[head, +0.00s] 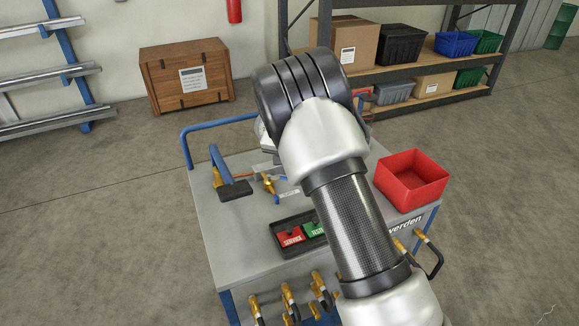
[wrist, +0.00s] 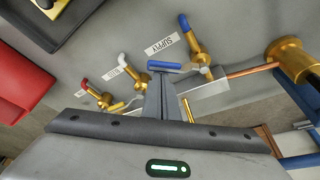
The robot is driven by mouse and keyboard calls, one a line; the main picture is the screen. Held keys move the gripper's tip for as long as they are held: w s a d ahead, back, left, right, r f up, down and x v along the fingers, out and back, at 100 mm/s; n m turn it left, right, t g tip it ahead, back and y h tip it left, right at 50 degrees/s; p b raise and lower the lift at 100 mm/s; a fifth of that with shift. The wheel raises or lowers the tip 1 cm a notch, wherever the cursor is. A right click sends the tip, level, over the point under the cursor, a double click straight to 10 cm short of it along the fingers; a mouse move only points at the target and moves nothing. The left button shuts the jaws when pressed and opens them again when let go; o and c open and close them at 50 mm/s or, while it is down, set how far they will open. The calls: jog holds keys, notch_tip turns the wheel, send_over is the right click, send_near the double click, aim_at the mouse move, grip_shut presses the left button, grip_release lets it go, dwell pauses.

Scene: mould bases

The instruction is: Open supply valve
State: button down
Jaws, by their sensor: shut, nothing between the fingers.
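The supply valve (wrist: 197,48) is a small brass valve with a blue lever, beside a white label reading SUPPLY (wrist: 160,46) in the wrist view. Its lever points up and slightly left, roughly across the copper pipe (wrist: 250,70). In the head view what appears to be the same valve (head: 269,184) stands on the cart top, left of my arm. My gripper (wrist: 180,69) is shut and empty. Its blue-tipped fingers appear just left of and below the valve body; I cannot tell whether they touch it. In the head view my arm hides the gripper.
Valves with white (wrist: 124,61) and red (wrist: 88,87) handles stand left of the supply valve. A large brass fitting (wrist: 290,55) is at right. The cart top (head: 235,215) also holds a red bin (head: 411,165) and a black tray (head: 284,250) with cards.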

jog(key=s+m, duration=0.1)
jog(key=m, duration=0.1)
jog(key=shift+s+a+m+h, duration=0.3)
jog(key=shift+s+m+h, duration=0.1)
jog(key=m, duration=0.1)
jog(key=s+m+g, duration=0.1)
jog(key=shift+s+a+m+h, duration=0.2)
jog(key=shift+a+m+h, duration=0.15)
jog(key=shift+m+h, duration=0.05)
jog(key=m, duration=0.1)
jog(key=s+a+m, duration=0.1)
jog(key=m, duration=0.1)
jog(key=shift+s+a+g+h, duration=0.15)
jog(key=shift+s+g+h, duration=0.15)
jog(key=shift+g, duration=0.1)
jog(key=shift+s+a, duration=0.15)
jog(key=shift+a, duration=0.2)
jog(key=v, duration=1.7)
jog(key=shift+r+p, duration=0.15)
jog(key=shift+p, duration=0.2)
